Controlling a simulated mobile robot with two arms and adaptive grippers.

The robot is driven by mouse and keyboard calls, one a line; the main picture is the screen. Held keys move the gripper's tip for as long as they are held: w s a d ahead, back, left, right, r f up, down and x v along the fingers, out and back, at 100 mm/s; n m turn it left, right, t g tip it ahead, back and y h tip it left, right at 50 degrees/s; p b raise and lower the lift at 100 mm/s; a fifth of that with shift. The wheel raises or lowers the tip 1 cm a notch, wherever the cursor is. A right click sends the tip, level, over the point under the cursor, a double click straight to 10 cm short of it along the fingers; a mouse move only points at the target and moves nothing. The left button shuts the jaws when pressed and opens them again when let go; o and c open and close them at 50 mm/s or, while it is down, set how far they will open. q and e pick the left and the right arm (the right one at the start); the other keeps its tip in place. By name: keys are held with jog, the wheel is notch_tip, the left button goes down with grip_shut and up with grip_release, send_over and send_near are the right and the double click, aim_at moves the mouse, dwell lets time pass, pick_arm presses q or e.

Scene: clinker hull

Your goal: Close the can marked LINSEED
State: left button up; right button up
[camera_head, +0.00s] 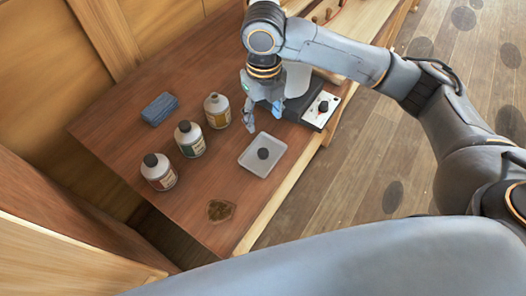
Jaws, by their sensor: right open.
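Three cans stand upright in a slanting row on the brown bench. The near can (159,173) and the middle can (190,141) have black caps on. The far can (217,113) is tan, and no black cap shows on its top. The label words are too small to read, so I cannot tell which is LINSEED. A loose black cap (263,154) lies in a pale shallow tray (254,165). My right gripper (263,116) is open, pointing down, to the right of the far can and beyond the tray, apart from both. My left gripper is out of view.
A folded blue cloth (159,109) lies left of the cans. A dark device with a white panel (321,110) stands beside my right gripper, near the bench's right edge. A brown stain (221,210) marks the near bench (185,211). Bare bench surrounds the tray's near side.

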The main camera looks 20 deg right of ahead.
jog(key=shift+f, duration=0.1)
jog(key=p, duration=0.1)
send_over(262, 151)
jog(key=f, duration=0.8)
jog(key=shift+d+f, duration=0.2)
jog(key=shift+f, duration=0.05)
jog(key=shift+f+p, duration=0.25)
jog(key=shift+p, duration=0.05)
jog(key=f, duration=0.2)
jog(key=f+p, duration=0.1)
jog(key=shift+a+f, duration=0.2)
jog(key=shift+f, duration=0.65)
jog(key=c, duration=0.8)
